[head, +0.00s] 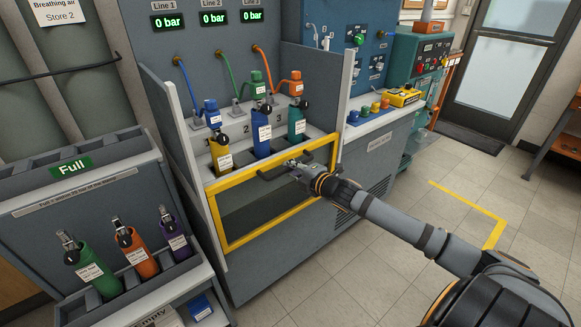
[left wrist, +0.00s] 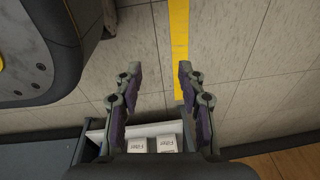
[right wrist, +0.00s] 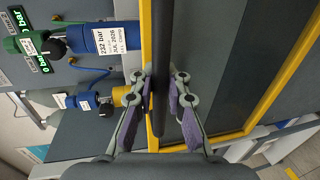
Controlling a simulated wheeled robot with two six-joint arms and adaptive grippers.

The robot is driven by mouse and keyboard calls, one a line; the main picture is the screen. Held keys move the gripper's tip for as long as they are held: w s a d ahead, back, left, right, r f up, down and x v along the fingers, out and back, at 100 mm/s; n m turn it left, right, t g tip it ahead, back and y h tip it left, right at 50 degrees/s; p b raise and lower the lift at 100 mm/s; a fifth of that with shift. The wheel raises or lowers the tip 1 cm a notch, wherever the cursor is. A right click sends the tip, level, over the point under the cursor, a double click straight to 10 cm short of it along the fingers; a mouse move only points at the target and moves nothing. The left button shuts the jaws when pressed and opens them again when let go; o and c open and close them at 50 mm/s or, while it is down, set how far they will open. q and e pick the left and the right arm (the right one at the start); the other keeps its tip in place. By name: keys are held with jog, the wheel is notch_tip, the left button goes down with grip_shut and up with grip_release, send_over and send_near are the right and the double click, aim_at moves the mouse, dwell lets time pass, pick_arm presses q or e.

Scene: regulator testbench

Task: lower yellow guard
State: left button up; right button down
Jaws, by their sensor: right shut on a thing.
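The yellow guard (head: 270,228) is a rectangular yellow frame with a dark panel, on the front of the grey testbench. Its top bar lies below the valves of the blue, teal and yellow cylinders behind it. A dark handle bar (head: 272,174) runs along its upper part. My right gripper (head: 294,165) is shut on this handle. In the right wrist view the handle (right wrist: 162,60) passes between the fingers (right wrist: 160,92), beside a yellow bar of the guard (right wrist: 147,30). My left gripper (left wrist: 159,82) is open and empty above the floor, outside the head view.
A yellow cylinder (head: 221,155), a blue one (head: 261,134) and a teal one (head: 296,122) stand in the bench. A rack marked Full (head: 100,168) holds several cylinders at the left. Clear tiled floor (head: 400,185) lies to the right.

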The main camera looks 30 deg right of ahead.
pick_arm(q)
jog(key=shift+w+d+r+b, duration=0.15)
jog(key=shift+w+r+b, duration=0.25)
jog(key=shift+w, duration=0.35)
jog(key=shift+w+d+r+b, duration=0.15)
jog(key=shift+w+r+b, duration=0.15)
jog(key=shift+w, duration=0.45)
jog(key=shift+w+d+r+b, duration=0.15)
jog(key=shift+w+r+b, duration=0.25)
jog(key=shift+w, duration=0.35)
pick_arm(e)
jog(key=shift+f, duration=1.6)
jog(key=c, duration=1.4)
grip_release()
jog(key=shift+s, duration=0.15)
jog(key=shift+o, duration=0.2)
jog(key=shift+r, duration=0.1)
notch_tip(320, 180, up, 9)
jog(key=shift+d+f, duration=0.15)
pick_arm(q)
jog(key=shift+r, duration=0.1)
pick_arm(e)
jog(key=shift+r, duration=0.6)
